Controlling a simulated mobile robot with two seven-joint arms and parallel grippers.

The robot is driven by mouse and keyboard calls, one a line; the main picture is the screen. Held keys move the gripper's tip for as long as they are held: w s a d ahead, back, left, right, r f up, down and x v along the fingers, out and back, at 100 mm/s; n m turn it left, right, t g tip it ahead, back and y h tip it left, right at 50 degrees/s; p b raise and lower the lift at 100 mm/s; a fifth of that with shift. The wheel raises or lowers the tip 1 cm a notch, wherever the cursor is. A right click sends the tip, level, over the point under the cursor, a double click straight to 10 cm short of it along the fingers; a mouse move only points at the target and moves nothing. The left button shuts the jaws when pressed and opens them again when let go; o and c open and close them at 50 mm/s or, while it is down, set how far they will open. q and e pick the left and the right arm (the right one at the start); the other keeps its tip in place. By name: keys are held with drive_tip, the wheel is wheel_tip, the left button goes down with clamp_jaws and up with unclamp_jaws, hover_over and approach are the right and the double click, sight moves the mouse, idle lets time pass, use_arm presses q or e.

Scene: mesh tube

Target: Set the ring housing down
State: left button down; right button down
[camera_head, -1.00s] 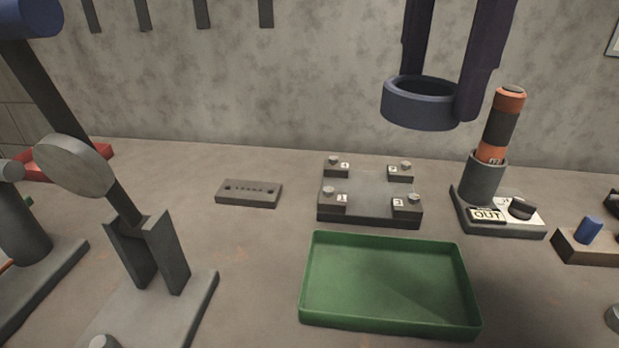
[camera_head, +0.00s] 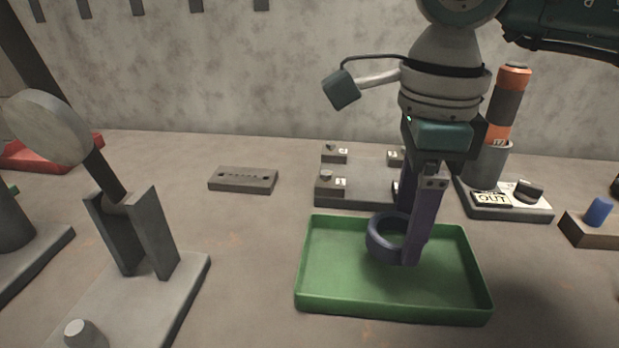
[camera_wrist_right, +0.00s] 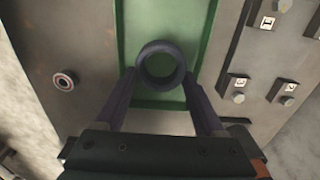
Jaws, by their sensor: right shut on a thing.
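The ring housing is a dark purple-grey ring (camera_head: 379,238), held low over the green tray (camera_head: 330,300) in the head view. My right gripper (camera_head: 408,240) comes down from above and is shut on the ring. In the right wrist view the ring (camera_wrist_right: 160,83) sits between the two fingertips, with the tray's green floor (camera_wrist_right: 160,22) behind it. I cannot tell whether the ring touches the tray floor. The tray is otherwise empty. My left gripper is not in view.
A grey block with numbered corner clamps (camera_head: 352,190) stands just behind the tray. An orange-and-black cylinder in a holder (camera_head: 486,165) is at the right. A flat plate (camera_head: 243,180) lies left of the clamps. A grey stand with a tilted lever (camera_head: 150,240) is at the left.

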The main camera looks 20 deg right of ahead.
sight(395, 272)
drive_tip(key=shift+f, duration=2.25)
drive_tip(key=shift+f, duration=0.1)
unclamp_jaws()
wheel_tip(395, 272, up, 12)
